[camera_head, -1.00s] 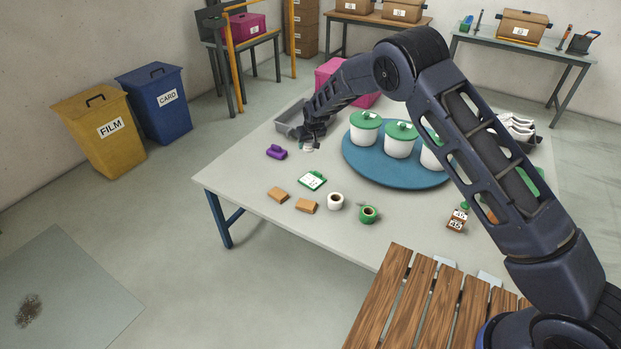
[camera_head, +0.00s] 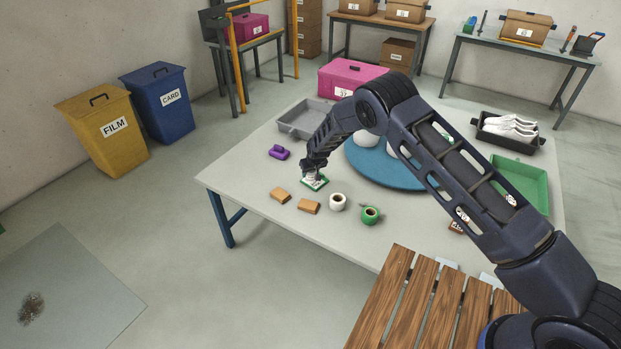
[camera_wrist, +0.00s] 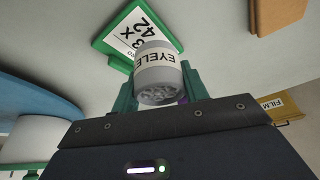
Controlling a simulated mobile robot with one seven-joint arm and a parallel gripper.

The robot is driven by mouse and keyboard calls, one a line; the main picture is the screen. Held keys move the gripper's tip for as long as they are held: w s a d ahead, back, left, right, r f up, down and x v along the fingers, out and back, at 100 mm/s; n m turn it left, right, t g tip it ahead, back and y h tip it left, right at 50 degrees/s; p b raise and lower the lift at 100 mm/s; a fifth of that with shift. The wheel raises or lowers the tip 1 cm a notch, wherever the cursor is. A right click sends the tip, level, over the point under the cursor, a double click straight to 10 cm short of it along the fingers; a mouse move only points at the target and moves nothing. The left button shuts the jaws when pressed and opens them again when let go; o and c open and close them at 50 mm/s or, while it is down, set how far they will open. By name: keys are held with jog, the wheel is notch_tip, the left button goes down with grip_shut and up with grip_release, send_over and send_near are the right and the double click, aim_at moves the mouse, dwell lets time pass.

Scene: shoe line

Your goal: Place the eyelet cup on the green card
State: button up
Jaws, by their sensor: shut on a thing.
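The eyelet cup (camera_wrist: 158,75) is a small grey cup with a white label reading "EYELE…". It sits between the fingers of my gripper (camera_wrist: 158,92), which is shut on it. The green card (camera_wrist: 110,42) has a white printed face and lies on the table; the cup covers part of it in the wrist view. In the head view my gripper (camera_head: 313,168) is right over the card (camera_head: 322,185), with the cup mostly hidden under it. I cannot tell whether the cup touches the card.
Two tan blocks (camera_head: 308,206), a white roll (camera_head: 338,202) and a green tape roll (camera_head: 370,215) lie in front of the card. A purple object (camera_head: 279,152) and a grey bin (camera_head: 297,125) are behind it. A blue turntable (camera_head: 375,176) with white tubs stands right.

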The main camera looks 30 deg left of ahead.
aim_at(311, 177)
jog(key=shift+f, duration=1.6)
jog(key=shift+f, duration=0.1)
jog(key=o, duration=1.1)
jog(key=shift+c, duration=0.2)
jog(key=v, duration=1.2)
